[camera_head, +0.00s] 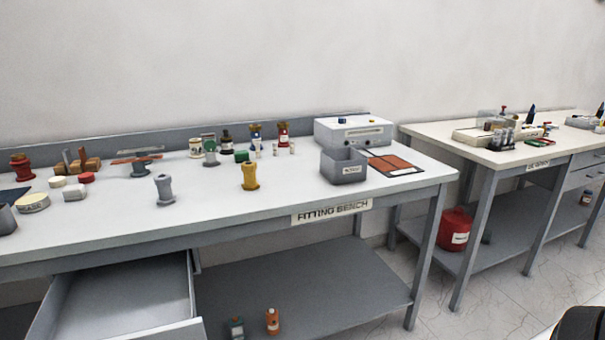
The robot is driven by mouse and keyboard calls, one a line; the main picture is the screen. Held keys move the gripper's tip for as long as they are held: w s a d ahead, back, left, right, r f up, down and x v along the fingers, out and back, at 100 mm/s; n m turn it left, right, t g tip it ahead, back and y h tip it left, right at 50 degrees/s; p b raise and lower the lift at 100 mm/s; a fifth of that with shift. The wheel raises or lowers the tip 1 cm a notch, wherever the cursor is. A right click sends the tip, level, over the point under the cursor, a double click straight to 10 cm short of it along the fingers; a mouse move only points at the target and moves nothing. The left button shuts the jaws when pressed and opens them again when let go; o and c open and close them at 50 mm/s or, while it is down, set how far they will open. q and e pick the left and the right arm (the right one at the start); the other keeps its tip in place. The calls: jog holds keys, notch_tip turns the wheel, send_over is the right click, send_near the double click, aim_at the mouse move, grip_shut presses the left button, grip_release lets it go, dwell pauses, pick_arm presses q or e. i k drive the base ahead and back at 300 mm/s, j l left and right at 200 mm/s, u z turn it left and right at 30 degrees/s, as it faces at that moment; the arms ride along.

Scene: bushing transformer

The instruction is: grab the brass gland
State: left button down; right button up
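The brass gland (250,177) is a gold-yellow flanged piece standing upright on the white top of the fitting bench, near its front edge and right of the middle. A similar grey gland (164,188) stands to its left. A red one (21,167) stands at the far left of the bench. Nothing touches the brass gland, and it is in full view.
A grey open box (343,166) stands right of the brass gland, before a white instrument (353,131). Small bottles (255,137) stand behind. An open drawer (121,300) juts out below the left part. The bench top around the brass gland is clear.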

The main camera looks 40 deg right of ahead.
aim_at(251, 183)
jog(key=z, duration=0.9)
jog(key=l+u, duration=0.1)
jog(key=u, duration=0.3)
jog(key=l+u, duration=0.1)
jog(key=u, duration=0.3)
jog(key=l+u, duration=0.1)
jog(key=u, duration=0.3)
jog(key=l+u, duration=0.1)
jog(key=u, duration=0.3)
jog(key=l+u, duration=0.4)
jog(key=k+l+u, duration=0.2)
jog(key=l+u, duration=0.2)
jog(key=k+l+u, duration=0.2)
jog(key=l, duration=0.2)
jog(key=k+l+u, duration=0.15)
jog(key=k+l, duration=0.1)
jog(key=l, duration=0.1)
